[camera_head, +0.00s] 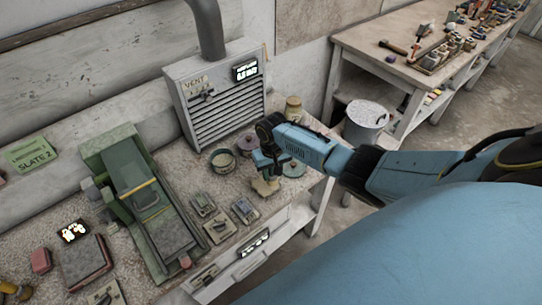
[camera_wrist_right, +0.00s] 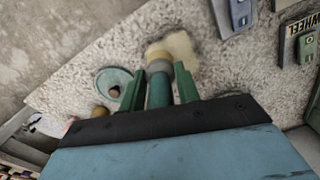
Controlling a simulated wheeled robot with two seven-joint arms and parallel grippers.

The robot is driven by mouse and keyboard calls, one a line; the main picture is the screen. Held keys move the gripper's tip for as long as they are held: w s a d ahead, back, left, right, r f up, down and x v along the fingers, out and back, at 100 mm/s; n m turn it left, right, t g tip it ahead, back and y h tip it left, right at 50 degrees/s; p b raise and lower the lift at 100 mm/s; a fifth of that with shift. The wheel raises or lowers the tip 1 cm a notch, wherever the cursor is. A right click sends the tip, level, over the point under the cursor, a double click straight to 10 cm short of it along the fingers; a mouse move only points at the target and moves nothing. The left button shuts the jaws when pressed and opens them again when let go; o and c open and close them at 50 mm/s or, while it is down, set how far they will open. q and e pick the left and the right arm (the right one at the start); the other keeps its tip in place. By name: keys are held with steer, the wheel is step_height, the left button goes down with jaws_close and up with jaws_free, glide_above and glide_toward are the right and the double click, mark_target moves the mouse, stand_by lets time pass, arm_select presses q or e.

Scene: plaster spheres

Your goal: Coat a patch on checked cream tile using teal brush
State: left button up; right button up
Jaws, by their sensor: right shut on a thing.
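My right gripper (camera_head: 268,166) is over the speckled bench in front of the vent unit. In the right wrist view, its green fingers (camera_wrist_right: 172,88) are shut on the teal brush (camera_wrist_right: 159,90), a teal handle with a grey collar and yellowish tip. The tip points away from the wrist and overlaps a pale cream piece (camera_wrist_right: 184,46); I cannot tell whether they touch. The cream piece also shows just below the gripper in the head view (camera_head: 266,188). No checks are readable on it, and the gripper and brush hide part of it. My left gripper is out of view.
A teal lid with a knob (camera_wrist_right: 113,90) lies beside the brush. A green bowl (camera_head: 222,160) and a jar (camera_head: 293,108) stand near the vent unit (camera_head: 215,92).

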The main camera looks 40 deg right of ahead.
steer(key=shift+f, duration=0.2)
steer(key=shift+f+b, duration=0.45)
steer(key=shift+f, duration=0.2)
stand_by(0.4)
steer(key=shift+r, duration=0.1)
